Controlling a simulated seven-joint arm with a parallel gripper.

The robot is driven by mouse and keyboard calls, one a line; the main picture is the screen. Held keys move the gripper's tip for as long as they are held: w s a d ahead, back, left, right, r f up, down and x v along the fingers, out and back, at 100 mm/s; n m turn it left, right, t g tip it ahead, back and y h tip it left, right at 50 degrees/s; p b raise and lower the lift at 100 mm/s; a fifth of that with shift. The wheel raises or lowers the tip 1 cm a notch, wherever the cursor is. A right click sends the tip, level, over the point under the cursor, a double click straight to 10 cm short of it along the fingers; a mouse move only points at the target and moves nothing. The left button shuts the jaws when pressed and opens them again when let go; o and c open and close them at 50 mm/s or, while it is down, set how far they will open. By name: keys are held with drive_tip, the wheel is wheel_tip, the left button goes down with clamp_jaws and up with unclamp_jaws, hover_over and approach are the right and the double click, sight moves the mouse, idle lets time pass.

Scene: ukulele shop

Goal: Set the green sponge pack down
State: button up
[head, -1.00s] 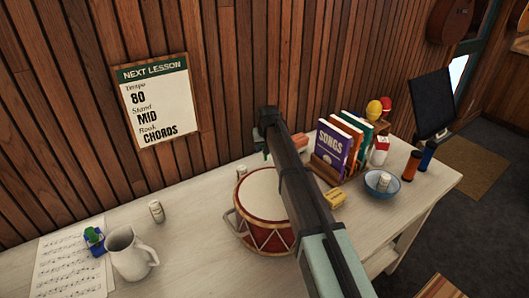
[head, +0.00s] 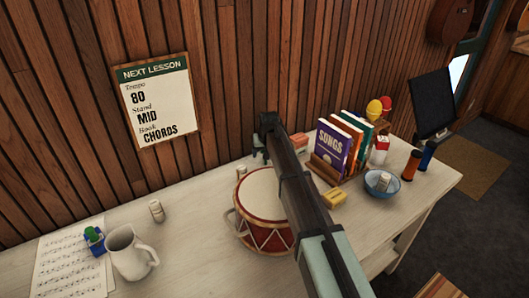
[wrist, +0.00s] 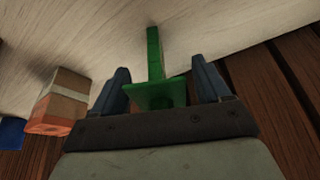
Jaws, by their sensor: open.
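The green sponge pack (wrist: 154,92) shows in the wrist view between my two fingers, as a flat green face with a narrow green part reaching out over the pale tabletop. My gripper (wrist: 163,88) is open, with one dark blue finger on each side of the pack. I cannot tell whether a finger still touches it. In the head view my gripper (head: 261,153) is at the back of the table by the wall, behind the drum. The pack cannot be made out there, and its contact with the table is hidden.
An orange-ended box (wrist: 57,100) lies close beside the left finger. The red drum (head: 262,210) stands in front of my gripper, below my arm. Books (head: 336,148), a yellow block (head: 334,198) and a blue bowl (head: 381,184) are right.

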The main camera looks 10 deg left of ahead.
drive_tip(key=shift+r, duration=0.1)
drive_tip(key=v, duration=1.2)
